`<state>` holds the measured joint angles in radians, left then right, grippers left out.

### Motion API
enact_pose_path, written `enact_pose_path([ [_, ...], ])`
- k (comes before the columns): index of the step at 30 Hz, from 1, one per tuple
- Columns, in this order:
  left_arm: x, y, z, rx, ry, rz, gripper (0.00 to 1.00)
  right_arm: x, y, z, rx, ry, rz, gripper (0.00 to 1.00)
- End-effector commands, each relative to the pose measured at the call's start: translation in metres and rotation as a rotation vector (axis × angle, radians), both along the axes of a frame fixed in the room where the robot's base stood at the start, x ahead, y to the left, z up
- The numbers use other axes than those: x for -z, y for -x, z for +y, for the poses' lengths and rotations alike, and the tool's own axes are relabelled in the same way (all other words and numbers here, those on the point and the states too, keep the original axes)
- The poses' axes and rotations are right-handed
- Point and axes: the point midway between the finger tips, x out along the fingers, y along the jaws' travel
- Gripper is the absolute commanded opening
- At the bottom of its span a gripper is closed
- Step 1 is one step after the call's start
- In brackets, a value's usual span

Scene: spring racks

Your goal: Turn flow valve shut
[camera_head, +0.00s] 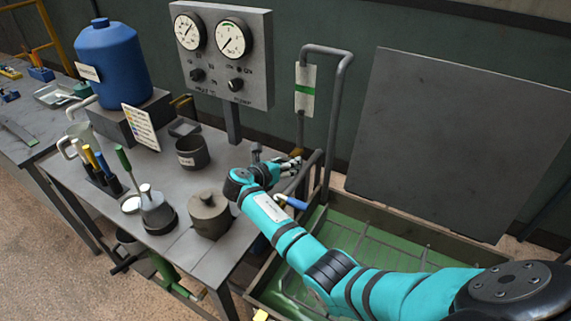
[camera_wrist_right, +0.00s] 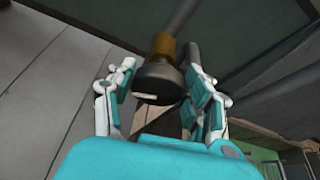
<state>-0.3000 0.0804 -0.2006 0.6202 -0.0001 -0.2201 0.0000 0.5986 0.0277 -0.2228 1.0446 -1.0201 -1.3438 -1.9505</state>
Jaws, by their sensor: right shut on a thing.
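The flow valve appears in the right wrist view as a dark round knob (camera_wrist_right: 158,84) with a pale mark on its face, on a brass-coloured fitting (camera_wrist_right: 162,45) at the end of a grey pipe. My right gripper (camera_wrist_right: 160,92) has its fingers on both sides of the knob and is shut on it. In the head view the right gripper (camera_head: 288,165) is at the pipework beyond the table's right edge; the knob is mostly hidden there by the gripper. My left gripper is not in view.
A blue tank (camera_head: 111,62), a dark cup (camera_head: 192,152) and a lidded pot (camera_head: 209,214) stand left of my arm. A blue-handled lever (camera_head: 295,202) is close to my wrist. A green-floored tray (camera_head: 372,237) lies below.

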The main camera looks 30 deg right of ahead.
Motion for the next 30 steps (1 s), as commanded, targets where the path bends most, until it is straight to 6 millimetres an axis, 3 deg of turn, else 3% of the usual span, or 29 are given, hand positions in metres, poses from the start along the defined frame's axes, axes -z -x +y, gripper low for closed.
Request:
enact_pose_path([
  [2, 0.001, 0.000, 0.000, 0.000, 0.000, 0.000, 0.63, 0.011, 0.005, 0.001, 0.005, -0.011, 0.020, 0.19],
  [3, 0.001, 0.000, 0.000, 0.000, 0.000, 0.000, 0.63, 0.011, 0.005, 0.001, 0.005, -0.011, 0.020, 0.53],
  [9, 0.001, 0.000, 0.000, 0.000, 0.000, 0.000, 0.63, 0.010, 0.005, 0.001, 0.006, -0.010, 0.018, 0.76],
  [23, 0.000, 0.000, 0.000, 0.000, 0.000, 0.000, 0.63, 0.008, 0.004, 0.001, 0.003, -0.010, 0.013, 0.76],
  [30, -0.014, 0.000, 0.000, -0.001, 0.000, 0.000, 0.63, 0.000, 0.008, 0.014, 0.000, -0.010, 0.015, 0.76],
])
